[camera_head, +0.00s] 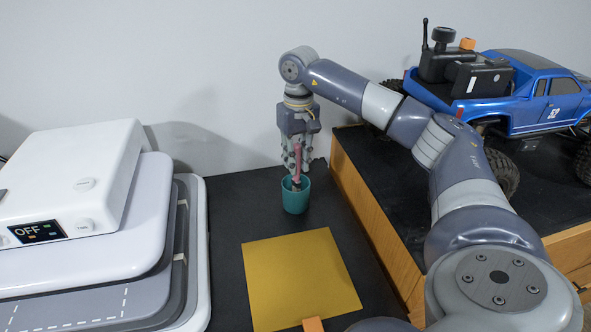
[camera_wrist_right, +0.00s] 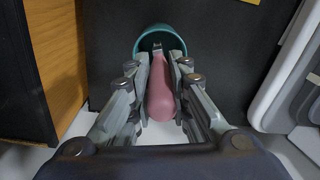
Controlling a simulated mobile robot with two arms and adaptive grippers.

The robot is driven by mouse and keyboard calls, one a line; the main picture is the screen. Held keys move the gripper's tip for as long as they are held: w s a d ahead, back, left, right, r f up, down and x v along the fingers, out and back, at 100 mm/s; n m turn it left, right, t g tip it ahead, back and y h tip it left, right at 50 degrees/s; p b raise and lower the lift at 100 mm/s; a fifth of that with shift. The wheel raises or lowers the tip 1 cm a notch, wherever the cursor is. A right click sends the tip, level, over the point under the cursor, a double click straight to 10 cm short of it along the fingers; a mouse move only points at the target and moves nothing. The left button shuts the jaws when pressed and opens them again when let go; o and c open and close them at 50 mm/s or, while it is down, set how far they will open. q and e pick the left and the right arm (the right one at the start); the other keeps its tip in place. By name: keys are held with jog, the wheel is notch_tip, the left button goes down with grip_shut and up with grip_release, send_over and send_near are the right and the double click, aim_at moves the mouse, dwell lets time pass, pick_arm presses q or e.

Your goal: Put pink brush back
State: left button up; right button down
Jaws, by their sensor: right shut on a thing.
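The pink brush (camera_head: 297,160) stands about upright with its lower end inside the teal cup (camera_head: 295,197). My right gripper (camera_head: 298,160) is above the cup and shut on the brush. In the right wrist view the pink brush (camera_wrist_right: 161,92) lies between the two fingers (camera_wrist_right: 161,80), and the teal cup (camera_wrist_right: 146,36) surrounds its far end. Whether the brush touches the cup's bottom is hidden. My left gripper is not in view.
A white heat-press-like machine (camera_head: 75,190) stands at the left. A yellow sheet (camera_head: 300,280) lies on the black table in front of the cup. A wooden box (camera_head: 365,205) with a black top is at the right, bearing a blue RC truck (camera_head: 540,95).

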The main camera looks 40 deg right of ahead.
aim_at(296, 181)
notch_tip(296, 181, down, 3)
jog(key=shift+f+p, duration=0.1)
jog(key=shift+p, duration=0.3)
jog(key=shift+f, duration=0.15)
jog(key=shift+f, duration=0.1)
jog(key=c, duration=1.5)
grip_release()
notch_tip(296, 181, up, 11)
jog(key=shift+r+b, duration=0.15)
jog(key=shift+b, duration=1.05)
jog(key=shift+s+d+r, duration=0.1)
jog(key=shift+r, duration=0.4)
